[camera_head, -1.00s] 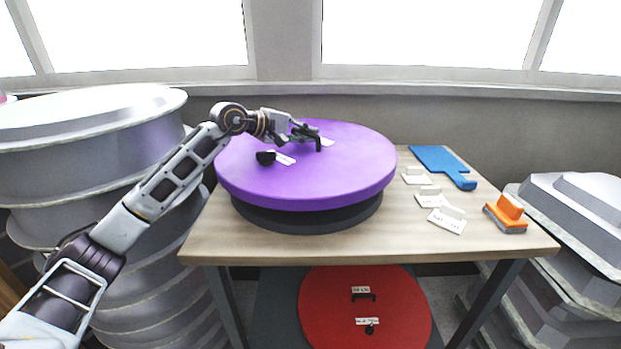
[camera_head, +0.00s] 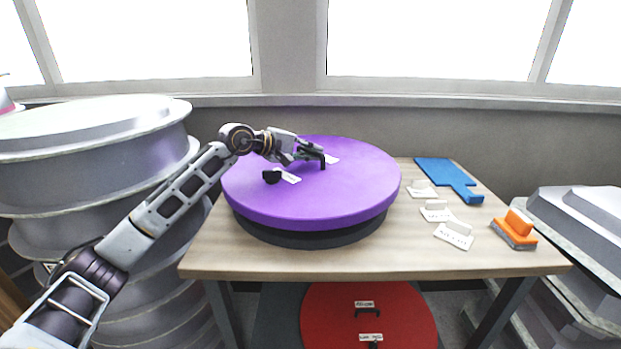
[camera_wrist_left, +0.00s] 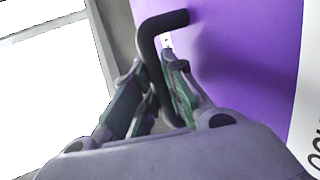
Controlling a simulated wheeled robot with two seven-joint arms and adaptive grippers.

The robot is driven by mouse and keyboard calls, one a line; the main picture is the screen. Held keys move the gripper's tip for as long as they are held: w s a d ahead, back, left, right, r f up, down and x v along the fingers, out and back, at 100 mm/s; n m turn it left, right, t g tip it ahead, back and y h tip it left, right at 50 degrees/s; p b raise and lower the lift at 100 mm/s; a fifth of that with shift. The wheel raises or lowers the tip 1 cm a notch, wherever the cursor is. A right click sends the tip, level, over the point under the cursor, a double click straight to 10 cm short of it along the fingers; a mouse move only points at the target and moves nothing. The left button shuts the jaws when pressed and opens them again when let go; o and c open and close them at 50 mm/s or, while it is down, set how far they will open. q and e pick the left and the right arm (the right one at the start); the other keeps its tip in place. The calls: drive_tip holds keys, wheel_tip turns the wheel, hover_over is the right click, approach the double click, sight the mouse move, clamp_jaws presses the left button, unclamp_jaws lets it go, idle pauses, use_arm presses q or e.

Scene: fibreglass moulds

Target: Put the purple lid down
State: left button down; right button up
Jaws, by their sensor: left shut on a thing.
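The purple lid (camera_head: 330,195) is a large round disc over a dark round base (camera_head: 310,238) on the wooden table. In the head view its rim lies close over the base; I cannot tell whether they touch all round. My left gripper (camera_head: 318,157) is at the lid's far part, shut on the lid's black handle (camera_head: 323,163). In the left wrist view the bent handle (camera_wrist_left: 160,35) passes between the fingers, with the purple surface (camera_wrist_left: 235,60) beside it. My right gripper is not in view.
Grey moulds are stacked at left (camera_head: 90,160) and right (camera_head: 585,225). A red lid (camera_head: 340,315) is below the table.

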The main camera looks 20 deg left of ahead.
sight(315, 162)
use_arm(q)
drive_tip(key=shift+f, duration=1.7)
drive_tip(key=shift+f, duration=1.85)
drive_tip(key=c, duration=1.5)
unclamp_jaws()
drive_tip(key=shift+f, duration=0.15)
drive_tip(key=shift+s+a, duration=0.1)
